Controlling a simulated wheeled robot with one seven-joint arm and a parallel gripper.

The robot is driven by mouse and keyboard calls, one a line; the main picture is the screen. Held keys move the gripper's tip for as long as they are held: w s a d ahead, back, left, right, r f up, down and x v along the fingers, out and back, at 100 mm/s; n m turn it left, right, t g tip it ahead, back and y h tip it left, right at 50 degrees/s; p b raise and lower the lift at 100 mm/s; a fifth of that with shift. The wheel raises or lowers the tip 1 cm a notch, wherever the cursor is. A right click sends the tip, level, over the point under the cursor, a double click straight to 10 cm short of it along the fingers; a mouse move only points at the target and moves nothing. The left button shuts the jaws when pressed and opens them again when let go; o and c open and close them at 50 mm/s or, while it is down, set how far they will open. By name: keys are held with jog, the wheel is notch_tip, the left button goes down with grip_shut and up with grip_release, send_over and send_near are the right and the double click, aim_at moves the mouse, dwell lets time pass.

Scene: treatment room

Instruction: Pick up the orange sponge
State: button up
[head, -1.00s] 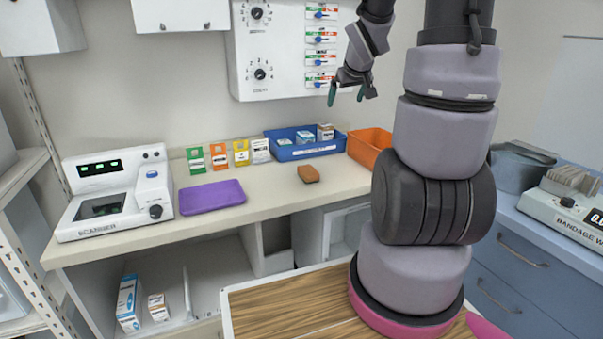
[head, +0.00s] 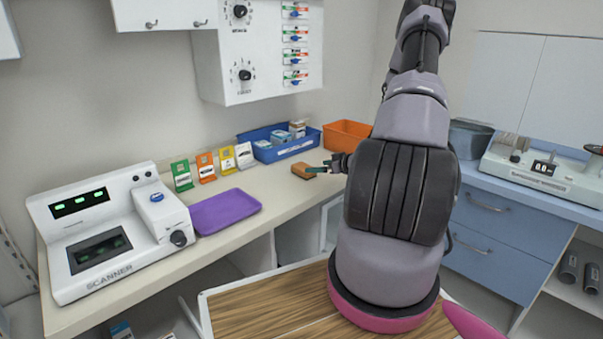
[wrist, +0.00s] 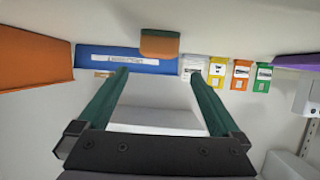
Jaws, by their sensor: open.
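The orange sponge (head: 303,171) lies on the beige counter in front of the blue bin, brownish orange in the head view. In the wrist view the sponge (wrist: 160,43) shows a thin green layer and sits beyond the fingertips, roughly centred between them. My gripper (head: 318,169) is low over the counter at the sponge's right side, with a green finger overlapping it in the head view. In the wrist view my gripper (wrist: 160,77) is open, its two green fingers apart and nothing between them. Whether a finger touches the sponge cannot be told.
A blue bin (head: 270,154) with small boxes and an orange bin (head: 345,133) stand behind the sponge. Several coloured packets (head: 205,168), a purple tray (head: 224,211) and a scanner (head: 110,240) are to the left. The counter in front of the sponge is clear.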

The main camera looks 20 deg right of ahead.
aim_at(304, 167)
jog(key=x, duration=1)
jog(key=shift+d+f, duration=0.15)
jog(key=shift+d, duration=0.05)
jog(key=c, duration=1.3)
